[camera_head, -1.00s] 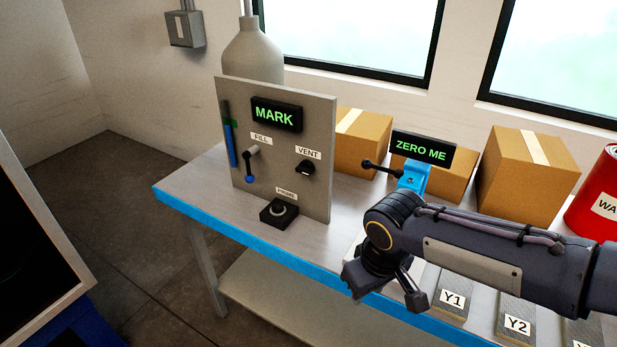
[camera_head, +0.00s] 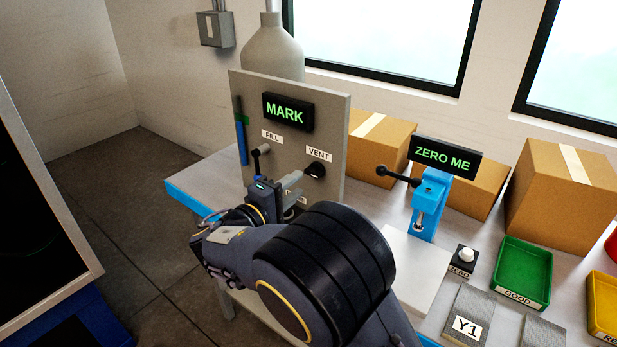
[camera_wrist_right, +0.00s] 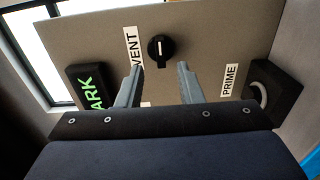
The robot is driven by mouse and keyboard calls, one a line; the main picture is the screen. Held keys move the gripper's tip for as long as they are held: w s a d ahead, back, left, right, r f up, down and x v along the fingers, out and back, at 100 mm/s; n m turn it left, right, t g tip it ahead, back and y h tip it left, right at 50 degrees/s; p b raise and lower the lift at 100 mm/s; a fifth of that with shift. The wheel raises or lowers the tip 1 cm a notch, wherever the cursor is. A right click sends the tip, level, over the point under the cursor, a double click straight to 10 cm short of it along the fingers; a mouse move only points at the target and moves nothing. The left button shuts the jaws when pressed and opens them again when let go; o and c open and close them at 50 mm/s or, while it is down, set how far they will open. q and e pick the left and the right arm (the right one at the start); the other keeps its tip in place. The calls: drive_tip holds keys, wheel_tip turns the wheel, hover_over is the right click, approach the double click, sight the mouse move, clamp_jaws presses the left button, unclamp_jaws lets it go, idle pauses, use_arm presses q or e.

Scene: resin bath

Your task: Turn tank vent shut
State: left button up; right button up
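The black vent knob (camera_head: 315,171) sits on the grey upright panel (camera_head: 335,115), below the VENT label (camera_head: 319,154). In the right wrist view the knob (camera_wrist_right: 160,48) shows a white line on its face and lies beyond and between the fingertips. My right gripper (camera_head: 296,184) is in front of the panel, just left of and below the knob in the head view. Its two grey fingers (camera_wrist_right: 160,68) are spread apart in the right wrist view, with nothing between them. They appear short of the knob. My left gripper is not in view.
The fill lever (camera_head: 260,150) is left of the knob, partly hidden by my right arm. A MARK display (camera_head: 287,112) is above. The PRIME button (camera_wrist_right: 262,93) is beside the knob in the wrist view. A blue gauge stand (camera_head: 428,205) stands to the right.

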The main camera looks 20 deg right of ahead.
sight(311, 175)
drive_tip(key=x, duration=0.5)
clamp_jaws()
